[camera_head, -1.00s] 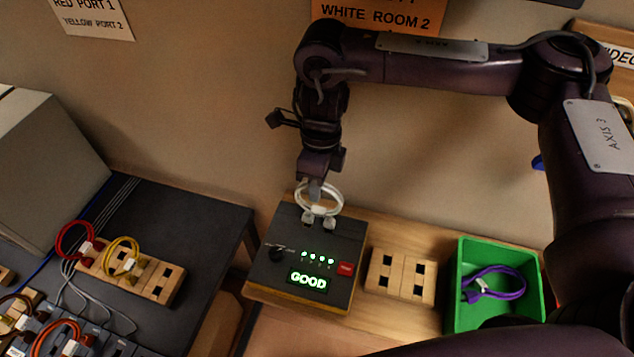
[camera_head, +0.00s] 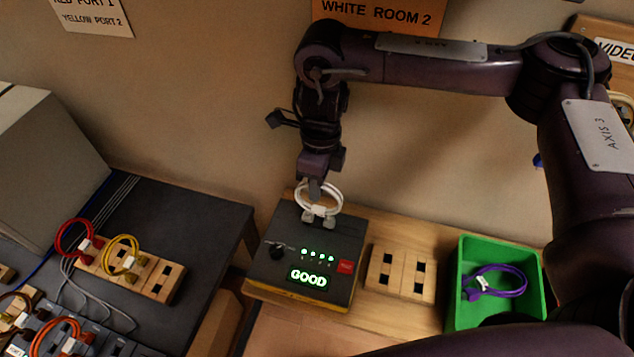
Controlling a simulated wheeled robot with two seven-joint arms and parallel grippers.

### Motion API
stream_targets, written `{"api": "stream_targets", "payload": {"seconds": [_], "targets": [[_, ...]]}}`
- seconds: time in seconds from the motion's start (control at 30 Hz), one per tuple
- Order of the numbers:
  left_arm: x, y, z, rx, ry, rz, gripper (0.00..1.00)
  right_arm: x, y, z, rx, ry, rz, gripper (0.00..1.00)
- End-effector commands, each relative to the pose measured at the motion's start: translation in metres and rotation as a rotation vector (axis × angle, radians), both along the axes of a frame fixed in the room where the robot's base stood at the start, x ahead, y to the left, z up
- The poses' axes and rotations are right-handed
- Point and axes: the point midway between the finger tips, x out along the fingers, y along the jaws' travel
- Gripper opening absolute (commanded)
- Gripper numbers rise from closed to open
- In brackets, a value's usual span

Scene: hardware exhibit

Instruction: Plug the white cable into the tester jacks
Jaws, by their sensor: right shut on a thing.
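The white cable (camera_head: 333,198) is a coiled loop at the back of the tester. Its two plugs (camera_head: 318,219) sit at the tester's rear edge, where the jacks are; the jacks themselves are hidden by the plugs. My right gripper (camera_head: 315,194) points down from above and is shut on the white cable. My left gripper is not in view.
A wooden block with square holes (camera_head: 402,274) stands right of the tester. A green bin (camera_head: 544,282) holds a purple cable (camera_head: 497,291). On the left dark table (camera_head: 187,211), red (camera_head: 72,239) and yellow (camera_head: 122,256) cables sit in another wooden block.

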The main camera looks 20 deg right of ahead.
Motion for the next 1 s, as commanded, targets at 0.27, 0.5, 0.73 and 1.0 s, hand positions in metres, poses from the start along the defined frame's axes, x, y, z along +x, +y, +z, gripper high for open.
{"api": "stream_targets", "payload": {"seconds": [0.27, 0.5, 0.73, 1.0], "targets": [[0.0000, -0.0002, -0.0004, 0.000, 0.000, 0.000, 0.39, 0.0000, 0.0000, -0.0008, 0.000, 0.000, 0.000, 0.00], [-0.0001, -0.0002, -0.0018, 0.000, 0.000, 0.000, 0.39, 0.0002, -0.0002, -0.0042, 0.001, 0.001, 0.000, 0.00], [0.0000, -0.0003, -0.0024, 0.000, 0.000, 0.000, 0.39, 0.0002, -0.0004, -0.0060, 0.000, 0.000, 0.000, 0.00], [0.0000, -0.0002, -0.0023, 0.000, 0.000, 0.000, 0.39, 0.0002, -0.0004, -0.0059, 0.000, 0.000, 0.000, 0.00]]}}
